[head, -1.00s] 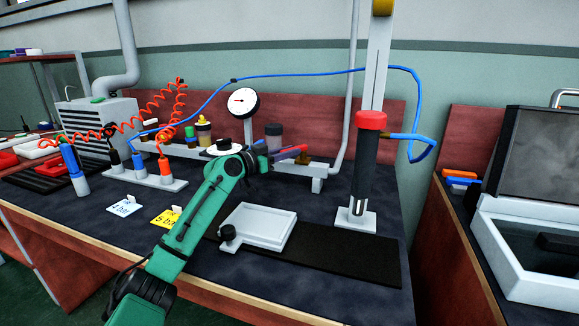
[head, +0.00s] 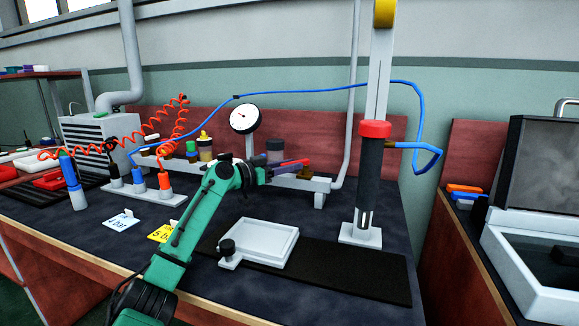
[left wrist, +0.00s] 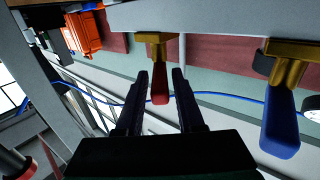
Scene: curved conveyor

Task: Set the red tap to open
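The red tap handle (left wrist: 159,88) shows in the left wrist view, hanging from a brass body (left wrist: 152,38) on a grey rail. My left gripper (left wrist: 160,84) is open, with one dark finger on each side of the red handle and gaps visible between. In the head view my left gripper (head: 264,174) is at the rail, beside the red handle (head: 294,162); its fingertips are hard to make out there. A blue tap handle (left wrist: 281,125) is to the right in the left wrist view. My right gripper is not in view.
A pressure gauge (head: 245,118) stands behind the rail (head: 318,185). A white tray (head: 272,240) and a black cylinder with a red cap (head: 369,175) are in front and to the right. Yellow (head: 160,233) and white (head: 121,221) cards lie on the bench.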

